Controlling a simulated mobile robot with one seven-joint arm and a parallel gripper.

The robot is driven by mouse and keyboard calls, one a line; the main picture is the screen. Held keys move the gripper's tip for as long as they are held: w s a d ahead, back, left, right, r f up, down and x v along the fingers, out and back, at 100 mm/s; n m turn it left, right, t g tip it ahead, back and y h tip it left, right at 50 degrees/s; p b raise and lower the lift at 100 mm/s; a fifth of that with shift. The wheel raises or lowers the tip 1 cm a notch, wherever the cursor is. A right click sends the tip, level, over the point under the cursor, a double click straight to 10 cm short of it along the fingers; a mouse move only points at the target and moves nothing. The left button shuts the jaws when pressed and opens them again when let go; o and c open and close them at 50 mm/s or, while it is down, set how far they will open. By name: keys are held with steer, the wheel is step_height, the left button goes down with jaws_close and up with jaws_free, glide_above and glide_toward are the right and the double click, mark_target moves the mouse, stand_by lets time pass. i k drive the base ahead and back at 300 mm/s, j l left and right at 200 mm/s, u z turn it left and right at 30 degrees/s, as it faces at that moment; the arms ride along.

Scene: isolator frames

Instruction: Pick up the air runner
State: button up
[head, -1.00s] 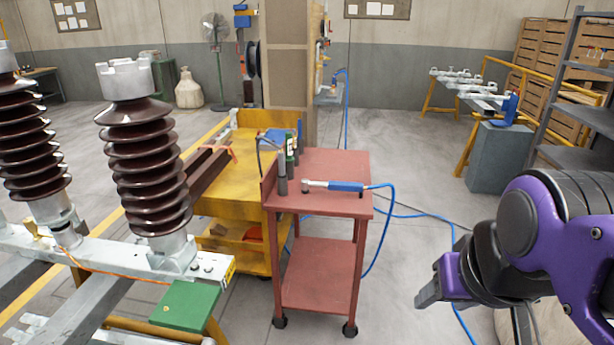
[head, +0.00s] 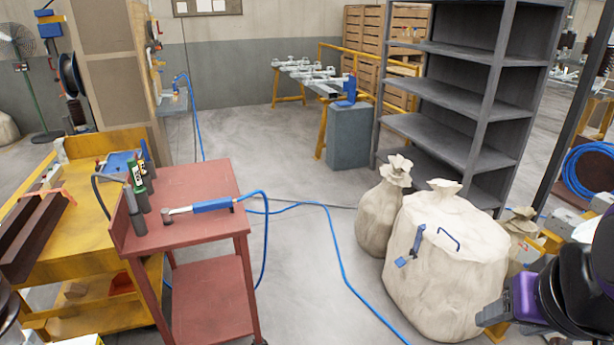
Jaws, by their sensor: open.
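The air runner (head: 211,206) is a blue-handled tool with a silver head. It lies flat on the top shelf of the red cart (head: 190,184), near its front edge, its head to the left. A blue hose (head: 266,225) leaves its right end and drops to the floor. My gripper (head: 490,317) shows at the lower right edge, in front of the big pale sack, far to the right of the cart. It is open and apart from the air runner. Most of my arm is cut off by the frame.
Dark and green cylinders (head: 143,177) stand at the cart's left edge. A yellow workbench (head: 95,215) adjoins it on the left. Pale sacks (head: 445,260) and a grey shelf rack (head: 450,95) stand on the right. The floor between is clear except for the hose.

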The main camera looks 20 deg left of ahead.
mark_target(167, 214)
steer(key=z, duration=10.05)
